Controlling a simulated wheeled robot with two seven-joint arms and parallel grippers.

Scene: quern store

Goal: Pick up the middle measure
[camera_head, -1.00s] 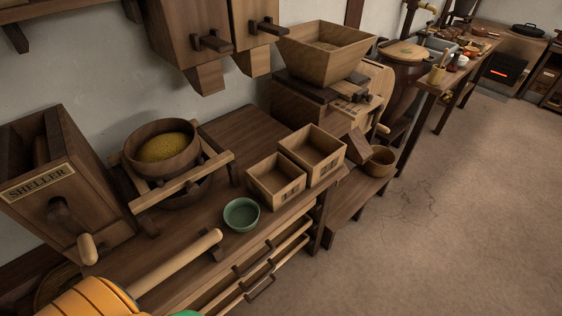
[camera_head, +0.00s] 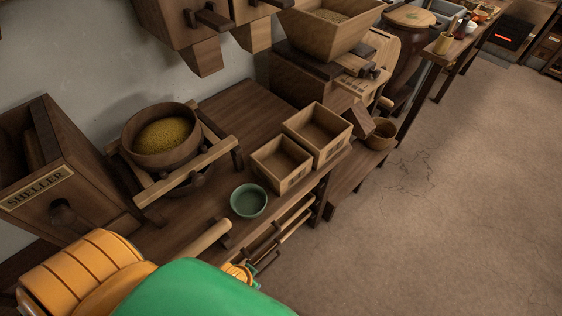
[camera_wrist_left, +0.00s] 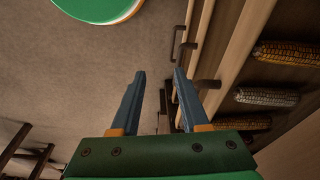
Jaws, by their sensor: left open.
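Two open square wooden boxes that look like measures stand side by side on the counter in the head view: a nearer one (camera_head: 283,166) and a slightly larger one (camera_head: 320,135) behind it to the right. Their front labels are too small to read, so I cannot tell which is the middle measure. Both look empty. My left arm covers the lower left of the head view, and its fingers are hidden there. In the left wrist view my left gripper (camera_wrist_left: 158,92) is open with nothing between its fingers, below the counter top beside the drawer front. My right gripper is not in view.
A green bowl (camera_head: 248,201) stands before the boxes. A tub of yellow grain (camera_head: 163,137) on a wooden frame and the sheller (camera_head: 62,170) stand left. Drawer handles (camera_wrist_left: 208,84) and corn cobs (camera_wrist_left: 266,97) show in the wrist view. The floor at right is clear.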

